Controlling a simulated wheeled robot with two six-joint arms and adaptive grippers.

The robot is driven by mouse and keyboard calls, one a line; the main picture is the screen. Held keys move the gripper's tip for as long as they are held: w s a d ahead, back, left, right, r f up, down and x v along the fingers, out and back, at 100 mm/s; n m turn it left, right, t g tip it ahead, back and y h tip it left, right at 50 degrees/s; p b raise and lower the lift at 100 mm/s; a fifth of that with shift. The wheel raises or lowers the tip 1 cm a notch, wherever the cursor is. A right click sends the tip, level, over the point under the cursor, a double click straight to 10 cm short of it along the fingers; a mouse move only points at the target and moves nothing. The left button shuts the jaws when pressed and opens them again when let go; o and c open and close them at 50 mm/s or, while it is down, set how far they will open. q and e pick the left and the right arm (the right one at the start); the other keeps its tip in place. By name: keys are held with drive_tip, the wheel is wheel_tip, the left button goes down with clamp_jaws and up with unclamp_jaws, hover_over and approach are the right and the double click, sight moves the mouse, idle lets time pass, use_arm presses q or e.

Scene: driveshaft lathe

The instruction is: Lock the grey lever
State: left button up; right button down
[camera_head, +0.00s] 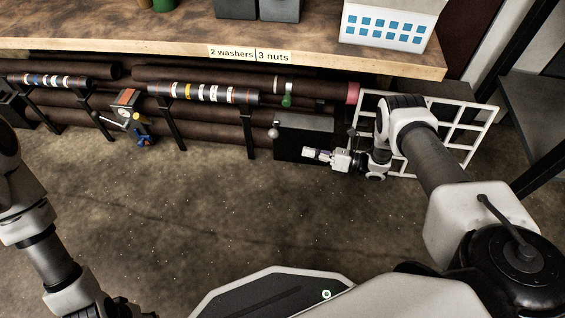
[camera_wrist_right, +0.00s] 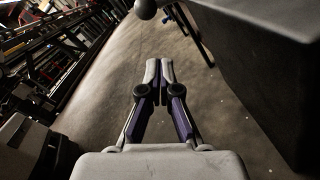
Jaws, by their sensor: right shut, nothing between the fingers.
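A grey ball-ended lever (camera_head: 272,132) sticks out at the left side of a dark box (camera_head: 290,142) under the bench. Its round knob (camera_wrist_right: 145,8) also shows at the top edge of the right wrist view, ahead of my fingertips and slightly left. My right gripper (camera_head: 308,153) is in front of the box, to the right of and below the knob, apart from it. In the wrist view its fingers (camera_wrist_right: 159,66) are together with nothing between them. My left arm shows at the lower left, but its gripper does not show.
Dark horizontal shafts (camera_head: 215,108) run under the wooden bench (camera_head: 130,45). A green knob (camera_head: 287,100) sits above the box, and a blue handle (camera_head: 144,140) is farther left. A white grid frame (camera_head: 482,115) stands behind my right arm. The floor (camera_head: 200,210) in front is clear.

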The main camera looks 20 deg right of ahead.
sight(275, 131)
use_arm(q)
wheel_tip(275, 131, down, 3)
drive_tip(key=shift+f+b, duration=0.15)
drive_tip(key=shift+b, duration=0.5)
use_arm(e)
drive_tip(key=f+n, duration=0.1)
drive_tip(key=s+d+n+y, duration=0.1)
drive_tip(key=f+n+g, duration=0.1)
drive_tip(key=n, duration=0.1)
drive_tip(key=shift+s+d+f+y, duration=0.15)
drive_tip(key=shift+d+f+y, duration=0.1)
drive_tip(key=shift+f+y, duration=0.1)
use_arm(q)
drive_tip(key=shift+t, duration=0.4)
drive_tip(key=f+b, duration=0.2)
drive_tip(key=w+f+b, duration=0.1)
drive_tip(key=f+b, duration=0.1)
drive_tip(key=w+f+b, duration=0.1)
drive_tip(key=f+b, duration=0.1)
drive_tip(key=f, duration=0.1)
drive_tip(key=shift+w+a+b, duration=0.1)
drive_tip(key=shift+b, duration=0.2)
use_arm(e)
drive_tip(key=w+a+r, duration=0.4)
drive_tip(key=w+a, duration=0.3)
drive_tip(key=a, duration=0.1)
drive_tip(key=shift+a, duration=0.25)
